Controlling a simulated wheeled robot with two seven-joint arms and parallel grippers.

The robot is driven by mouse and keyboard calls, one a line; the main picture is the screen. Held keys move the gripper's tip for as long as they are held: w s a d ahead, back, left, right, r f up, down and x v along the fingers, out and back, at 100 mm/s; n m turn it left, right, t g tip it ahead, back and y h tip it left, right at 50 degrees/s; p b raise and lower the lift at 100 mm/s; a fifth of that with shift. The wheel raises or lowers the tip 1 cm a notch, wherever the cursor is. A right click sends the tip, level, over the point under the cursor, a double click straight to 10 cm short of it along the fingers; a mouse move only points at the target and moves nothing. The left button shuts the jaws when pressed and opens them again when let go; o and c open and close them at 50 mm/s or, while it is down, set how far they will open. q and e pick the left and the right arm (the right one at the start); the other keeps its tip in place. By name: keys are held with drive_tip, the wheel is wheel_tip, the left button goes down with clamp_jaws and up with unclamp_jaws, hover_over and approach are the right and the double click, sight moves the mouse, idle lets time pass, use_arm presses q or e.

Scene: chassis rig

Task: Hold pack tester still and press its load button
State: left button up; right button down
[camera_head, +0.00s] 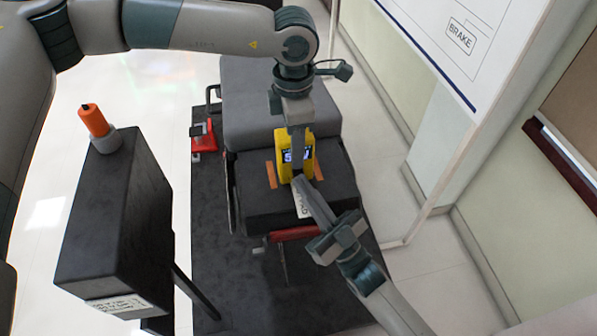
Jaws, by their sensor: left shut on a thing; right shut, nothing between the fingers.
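The yellow pack tester (283,166) stands on a dark box-shaped pack with orange strips, in the middle of the head view. It has a lit dark display, partly covered by my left gripper's fingers. My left gripper (298,160) comes down from above and is shut on the tester. My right gripper (299,183) comes from the lower right, shut and empty, with its fingertips at the tester's lower front. I cannot tell whether they touch it. The load button is hidden or too small to make out.
A grey seat-like block (260,100) lies behind the pack. A red tool (204,137) lies left of it, and a red bar (295,233) is in front. A dark stand (115,220) with an orange-topped item (93,120) is at left. A whiteboard (480,60) stands at right.

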drive_tip(key=shift+r, duration=0.1)
use_arm(q)
drive_tip(key=shift+w, duration=0.15)
use_arm(e)
drive_tip(key=shift+s+d, duration=0.1)
drive_tip(key=shift+s, duration=0.5)
drive_tip(key=shift+s+d+f, duration=0.1)
drive_tip(key=shift+s+d, duration=0.1)
drive_tip(key=shift+s, duration=0.75)
drive_tip(key=shift+s+d+f, duration=0.1)
drive_tip(key=shift+s+d, duration=0.05)
drive_tip(key=shift+s, duration=0.75)
use_arm(q)
drive_tip(key=o, duration=1.3)
drive_tip(key=shift+r, duration=0.1)
wheel_tip(320, 180, up, 12)
drive_tip(key=shift+f, duration=0.1)
